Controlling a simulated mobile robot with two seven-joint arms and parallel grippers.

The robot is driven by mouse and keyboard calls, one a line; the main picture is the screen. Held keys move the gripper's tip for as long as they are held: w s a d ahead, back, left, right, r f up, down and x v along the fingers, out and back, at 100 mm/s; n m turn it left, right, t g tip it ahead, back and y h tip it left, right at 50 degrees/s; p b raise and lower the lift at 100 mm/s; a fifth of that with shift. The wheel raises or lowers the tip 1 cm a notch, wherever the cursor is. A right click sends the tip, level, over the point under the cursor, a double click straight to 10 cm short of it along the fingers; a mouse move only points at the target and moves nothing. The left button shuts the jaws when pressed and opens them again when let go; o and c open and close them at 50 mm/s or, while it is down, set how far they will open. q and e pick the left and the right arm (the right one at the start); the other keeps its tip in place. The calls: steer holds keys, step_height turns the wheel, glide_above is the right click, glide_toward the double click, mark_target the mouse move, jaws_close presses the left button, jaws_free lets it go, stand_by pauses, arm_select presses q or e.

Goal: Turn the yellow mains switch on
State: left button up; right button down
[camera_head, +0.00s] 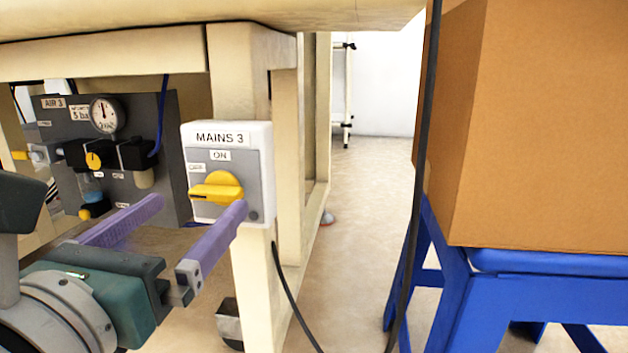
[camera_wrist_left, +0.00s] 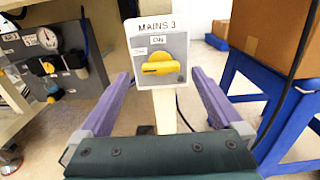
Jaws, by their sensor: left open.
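The yellow mains switch (camera_head: 216,190) is a rotary knob on a grey and white box labelled MAINS 3 (camera_head: 228,135), fixed to a cream table leg. Its handle lies horizontal, and the ON label (camera_head: 220,155) is above it. A smaller label at its left is too small to read. My left gripper (camera_head: 198,203) is open, its purple fingers pointing at the box. In the left wrist view the switch (camera_wrist_left: 160,67) shows between the fingertips (camera_wrist_left: 160,74), apart from both and beyond them. My right gripper is not in view.
An AIR 3 panel (camera_head: 165,185) with a gauge (camera_head: 104,114) and yellow knobs stands at the left. A cardboard box (camera_head: 545,130) rests on a blue stand (camera_head: 480,285) at the right. A black cable (camera_head: 412,230) hangs before it. Floor (camera_head: 360,200) is clear between.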

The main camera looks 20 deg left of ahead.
mark_target(212, 194)
arm_select(q)
steer(key=shift+x, duration=1.95)
steer(key=shift+d, duration=0.1)
steer(key=shift+c, duration=0.4)
steer(key=c, duration=1.2)
steer(key=shift+c, duration=0.2)
